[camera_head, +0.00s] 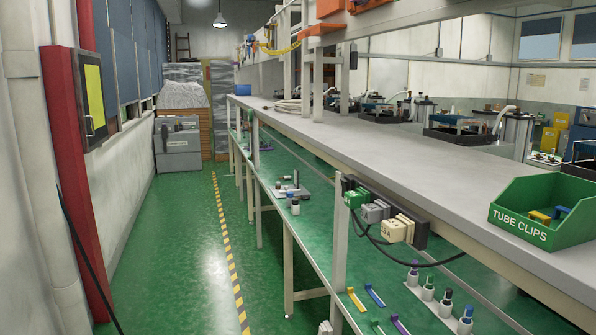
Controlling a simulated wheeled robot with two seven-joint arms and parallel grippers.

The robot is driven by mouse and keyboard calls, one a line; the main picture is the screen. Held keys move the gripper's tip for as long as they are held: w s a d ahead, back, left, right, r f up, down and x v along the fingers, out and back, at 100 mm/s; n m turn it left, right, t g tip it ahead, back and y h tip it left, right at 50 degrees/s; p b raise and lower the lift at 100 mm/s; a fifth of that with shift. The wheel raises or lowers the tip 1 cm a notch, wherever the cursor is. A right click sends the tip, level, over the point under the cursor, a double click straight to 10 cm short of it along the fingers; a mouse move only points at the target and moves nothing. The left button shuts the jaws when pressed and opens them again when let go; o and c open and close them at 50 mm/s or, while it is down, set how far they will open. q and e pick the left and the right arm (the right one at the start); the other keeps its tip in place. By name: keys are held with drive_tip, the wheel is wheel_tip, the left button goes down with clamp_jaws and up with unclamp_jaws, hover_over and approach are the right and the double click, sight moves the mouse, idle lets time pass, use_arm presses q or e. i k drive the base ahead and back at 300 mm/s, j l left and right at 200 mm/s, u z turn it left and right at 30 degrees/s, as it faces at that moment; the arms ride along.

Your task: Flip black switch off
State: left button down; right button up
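A row of switch boxes is mounted under the front edge of the long grey bench, right of the middle. It has a green box (355,198), a grey box (375,212) and a cream box (394,231) on a dark backing plate (421,236). A dark part (348,183) shows at the far left end of the row; I cannot tell if it is the black switch or more backing. No lever position can be made out. Neither of my grippers is in view.
Above is the grey benchtop (330,128) with a green TUBE CLIPS bin (541,213). The green lower shelf (290,170) holds several small bottles (428,289) and coloured clips (375,295). Black cables (440,262) hang below the boxes. The green aisle floor (180,250) at left is clear.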

sight(344, 183)
drive_tip(key=i+j, duration=0.3)
drive_tip(key=i, duration=0.15)
drive_tip(key=i+j, duration=0.35)
drive_tip(key=i+z, duration=0.1)
drive_tip(key=z, duration=1.1)
